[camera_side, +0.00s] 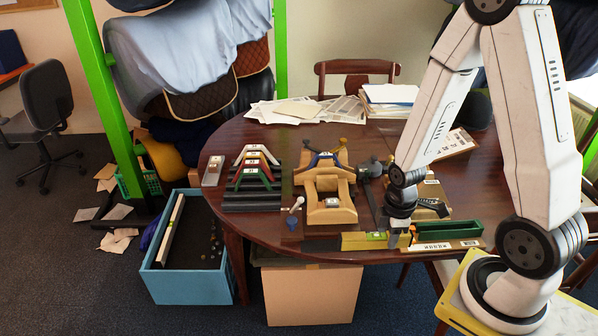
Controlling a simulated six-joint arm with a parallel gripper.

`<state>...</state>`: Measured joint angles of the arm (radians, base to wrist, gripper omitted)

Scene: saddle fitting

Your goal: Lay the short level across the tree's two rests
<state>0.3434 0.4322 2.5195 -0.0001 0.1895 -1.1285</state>
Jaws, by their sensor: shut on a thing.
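The short level is a yellow bar with a green vial (360,241) near the front edge of the table. My gripper (398,240) is shut on it toward its right end; the fingertips are small and partly dark here. The level looks roughly horizontal; I cannot tell whether it touches the table. The tree (331,214) is a tan wooden form with raised arched ends, standing left of and behind my gripper. I cannot make out its two rests clearly. The level is apart from the tree's upper parts.
A green tray (462,230) lies just right of my gripper. Arched templates (253,178) sit on a black rack left of the tree. A small blue item (292,223) stands by the tree's front left. Papers (290,110) cover the back. A blue bin (190,285) stands on the floor.

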